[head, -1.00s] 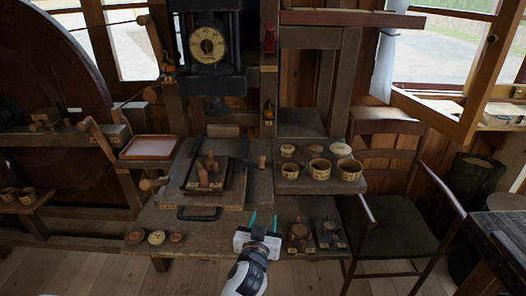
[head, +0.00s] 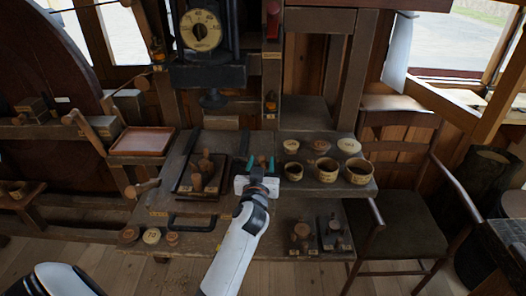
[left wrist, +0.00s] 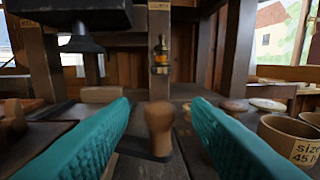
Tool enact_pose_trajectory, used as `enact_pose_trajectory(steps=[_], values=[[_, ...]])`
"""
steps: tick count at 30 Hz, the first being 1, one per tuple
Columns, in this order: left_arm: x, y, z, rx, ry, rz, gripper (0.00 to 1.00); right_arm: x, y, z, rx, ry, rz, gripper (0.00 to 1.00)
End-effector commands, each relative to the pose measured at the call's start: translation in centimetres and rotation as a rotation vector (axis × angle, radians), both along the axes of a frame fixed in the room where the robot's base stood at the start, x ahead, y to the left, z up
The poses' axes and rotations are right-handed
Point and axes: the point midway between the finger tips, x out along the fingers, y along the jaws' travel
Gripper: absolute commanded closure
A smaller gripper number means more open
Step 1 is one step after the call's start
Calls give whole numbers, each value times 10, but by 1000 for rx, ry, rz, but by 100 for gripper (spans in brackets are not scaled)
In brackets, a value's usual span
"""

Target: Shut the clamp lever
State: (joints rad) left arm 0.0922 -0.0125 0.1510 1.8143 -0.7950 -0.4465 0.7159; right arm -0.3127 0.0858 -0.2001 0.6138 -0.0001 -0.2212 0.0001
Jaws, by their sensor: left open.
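The clamp lever's wooden knob (left wrist: 158,128) stands upright between my fingers in the left wrist view. A dark flat bar (left wrist: 137,147) runs left from its foot and is partly hidden by the left finger. In the head view the knob (head: 262,160) is small between the teal fingertips. My left gripper (head: 261,166) is open around or just short of the knob; I see no contact. The gripper also shows in the left wrist view (left wrist: 158,120). My right gripper is not in view.
Left of the gripper, a dark board (head: 205,190) holds wooden pegs. To the right, several cups and lids stand on a raised shelf; one is a cup marked with a size (left wrist: 290,140). A reddish tray (head: 143,141) is further left.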

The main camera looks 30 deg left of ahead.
Motion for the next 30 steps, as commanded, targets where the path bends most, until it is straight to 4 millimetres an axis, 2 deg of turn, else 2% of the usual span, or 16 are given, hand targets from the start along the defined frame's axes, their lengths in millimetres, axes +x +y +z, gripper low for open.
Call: enact_pose_trajectory(steps=[3,9,20,23,28,30], values=[[20,11,2,2,0,1,56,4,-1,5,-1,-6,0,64],[39,19,1,1,0,0,56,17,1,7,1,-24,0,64],[43,22,0,0,1,0,56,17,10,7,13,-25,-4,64],[43,22,0,0,1,0,69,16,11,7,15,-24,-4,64],[43,21,0,0,1,0,97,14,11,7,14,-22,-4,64],[43,21,0,0,1,0,100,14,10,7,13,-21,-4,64]])
